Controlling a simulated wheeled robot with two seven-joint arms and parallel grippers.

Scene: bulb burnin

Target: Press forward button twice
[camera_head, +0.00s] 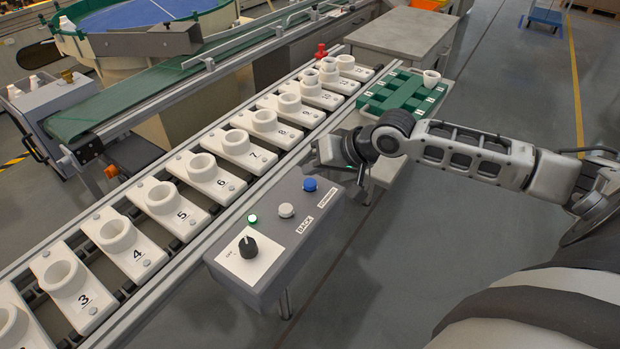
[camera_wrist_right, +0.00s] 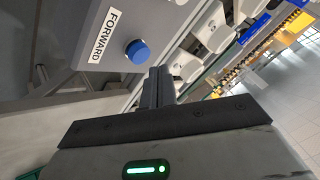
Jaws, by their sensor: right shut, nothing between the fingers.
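The blue forward button (camera_head: 309,184) sits at the far end of the grey control box (camera_head: 262,290), by a label. In the right wrist view the blue button (camera_wrist_right: 137,51) shows beside the "FORWARD" label (camera_wrist_right: 102,37). My right gripper (camera_head: 322,160) is just beyond the button in the head view. Its fingers (camera_wrist_right: 158,86) are shut and empty, pointing toward the box and apart from the button in the wrist view. The left gripper is not in view.
The box also has a white BACK button (camera_head: 286,210), a lit green button (camera_head: 252,218) and a black knob (camera_head: 248,246). Numbered white holders (camera_head: 233,143) line the conveyor alongside. A green tray (camera_head: 381,97) with a white cup (camera_head: 431,79) stands beyond the gripper.

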